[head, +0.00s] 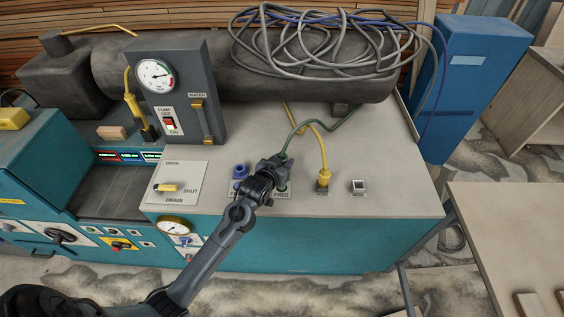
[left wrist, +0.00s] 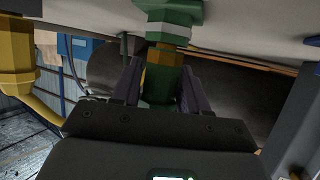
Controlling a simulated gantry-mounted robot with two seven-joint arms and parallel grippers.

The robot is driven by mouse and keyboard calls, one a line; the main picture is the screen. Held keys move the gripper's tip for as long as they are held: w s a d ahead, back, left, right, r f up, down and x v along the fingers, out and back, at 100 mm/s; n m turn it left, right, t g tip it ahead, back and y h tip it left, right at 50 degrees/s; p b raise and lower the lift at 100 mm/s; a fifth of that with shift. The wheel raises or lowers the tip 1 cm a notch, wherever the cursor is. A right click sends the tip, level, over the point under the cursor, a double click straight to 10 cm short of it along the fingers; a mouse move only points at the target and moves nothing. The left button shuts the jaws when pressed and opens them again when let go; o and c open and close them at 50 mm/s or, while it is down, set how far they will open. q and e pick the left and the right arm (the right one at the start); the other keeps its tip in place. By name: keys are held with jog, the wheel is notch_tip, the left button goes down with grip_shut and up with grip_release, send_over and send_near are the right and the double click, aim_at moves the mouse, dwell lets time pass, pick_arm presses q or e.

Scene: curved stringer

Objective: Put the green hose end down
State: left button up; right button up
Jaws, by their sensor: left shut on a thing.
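My left gripper (head: 268,170) is shut on the green hose end (left wrist: 161,82), over the spot labelled FREE on the bench top. In the left wrist view the gripper (left wrist: 160,95) has one finger on each side of the green hose end. Its brass part lines up with a green and white fitting (left wrist: 168,14) at the bench surface; I cannot tell how far it is seated. The green hose (head: 318,123) runs up and right from the gripper, behind the yellow hose. My right gripper is not in view.
A blue hose end (head: 240,172) stands just left of the gripper. A yellow hose end (head: 323,177) stands to the right, with a small square socket (head: 358,187) beyond it. The gauge panel (head: 172,95) rises behind left. The bench top (head: 400,185) is clear at right.

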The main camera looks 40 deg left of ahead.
pick_arm(q)
jog(key=shift+f, duration=0.1)
jog(key=o, duration=1.1)
jog(key=shift+o, duration=0.2)
jog(key=shift+r, duration=0.2)
jog(key=p+v, duration=0.1)
jog(key=v, duration=1)
jog(key=s+d+f+m+g+h, duration=0.1)
jog(key=s+d+f+g, duration=0.1)
jog(key=s, duration=0.6)
jog(key=s+d+f+m+g+h, duration=0.1)
jog(key=s+d+f+m+g, duration=0.1)
jog(key=s+d, duration=0.5)
jog(key=s+d+f+m+g+h, duration=0.1)
jog(key=s+d+f+g, duration=0.3)
jog(key=s, duration=0.4)
jog(key=shift+s+d+m+g+h, duration=0.3)
jog(key=shift+m+g+h, duration=0.15)
jog(key=shift+g, duration=0.35)
